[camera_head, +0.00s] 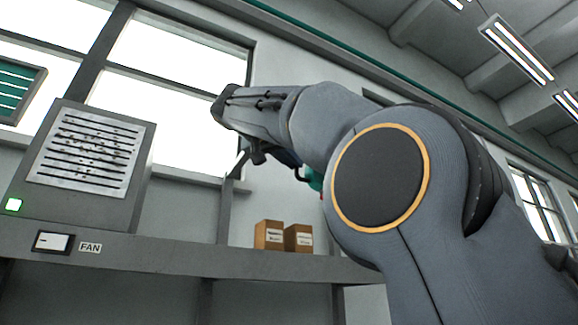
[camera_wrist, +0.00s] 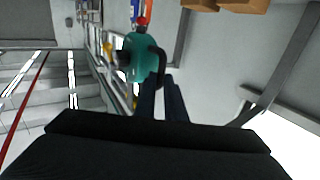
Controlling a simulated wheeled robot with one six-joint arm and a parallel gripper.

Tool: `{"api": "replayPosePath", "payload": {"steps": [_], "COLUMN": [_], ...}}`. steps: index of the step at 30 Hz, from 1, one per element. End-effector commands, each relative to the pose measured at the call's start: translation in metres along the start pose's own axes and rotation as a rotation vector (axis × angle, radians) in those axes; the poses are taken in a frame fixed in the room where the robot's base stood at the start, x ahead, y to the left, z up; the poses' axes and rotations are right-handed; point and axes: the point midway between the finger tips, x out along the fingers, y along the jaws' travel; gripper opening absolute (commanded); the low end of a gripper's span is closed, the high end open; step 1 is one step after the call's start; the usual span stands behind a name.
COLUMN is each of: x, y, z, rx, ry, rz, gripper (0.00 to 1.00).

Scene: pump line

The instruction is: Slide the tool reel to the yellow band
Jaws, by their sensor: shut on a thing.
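The tool reel appears to be the teal rounded body (camera_wrist: 138,55) with a black loop handle (camera_wrist: 158,62) and a red part at its top in the wrist view. My gripper (camera_wrist: 163,85) is shut on the black handle, with its two dark fingers reaching up to it. In the head view only a small teal piece (camera_head: 315,179) shows, mostly hidden behind my arm. A small yellow patch (camera_wrist: 107,48) lies left of the reel in the wrist view. I cannot tell whether it is the yellow band. The rail is not clearly seen.
In the head view a grey fan box (camera_head: 50,150) stands on a shelf (camera_head: 180,254) at left. Two brown boxes (camera_head: 269,235) stand on that shelf near my arm. A green pipe (camera_head: 330,45) runs high along the wall. Windows are behind.

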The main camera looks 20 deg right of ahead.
Motion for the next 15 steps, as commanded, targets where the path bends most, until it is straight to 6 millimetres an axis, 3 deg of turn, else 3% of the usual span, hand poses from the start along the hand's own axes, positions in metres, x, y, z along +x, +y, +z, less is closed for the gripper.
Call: {"api": "replayPosePath", "payload": {"steps": [13,15], "x": [-0.0015,-0.0016], "y": [-0.0001,-0.0003], "z": [0.0013,0.0013], "rx": [-0.001,-0.001], "ry": [-0.003,-0.003], "rz": [0.009,0.008], "gripper": [0.0,0.18]}}
